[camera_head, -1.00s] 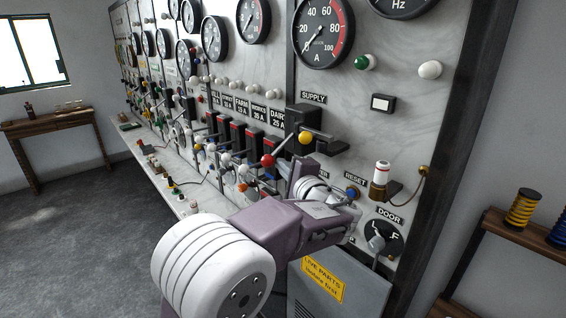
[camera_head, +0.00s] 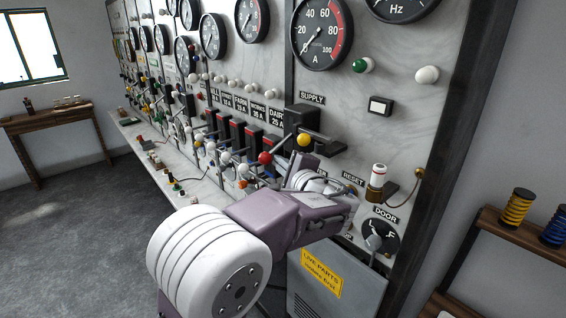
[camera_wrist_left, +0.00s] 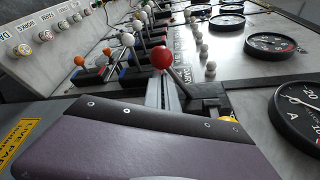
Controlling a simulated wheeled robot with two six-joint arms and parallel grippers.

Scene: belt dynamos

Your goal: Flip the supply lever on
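The supply switch is a black block (camera_head: 302,118) below the SUPPLY label on the marble panel. A yellow ball (camera_head: 304,140) sits just below the block. A red ball (camera_head: 265,158) on a thin rod stands out to its lower left; I cannot tell for certain which ball belongs to the supply lever. In the left wrist view the red ball (camera_wrist_left: 162,57) stands on a rod just beyond my gripper, and the yellow ball is mostly hidden. My left gripper (camera_head: 303,168) is just below the two balls, with no clear grip on either. Its finger gap is unclear. My right gripper is out of view.
More levers with white and orange balls (camera_head: 243,184) line the panel to the left. A reset lamp holder (camera_head: 378,182) and a door knob (camera_head: 374,242) are to the right. A grey cabinet (camera_head: 325,290) stands below. A shelf with spools (camera_head: 516,207) is at far right.

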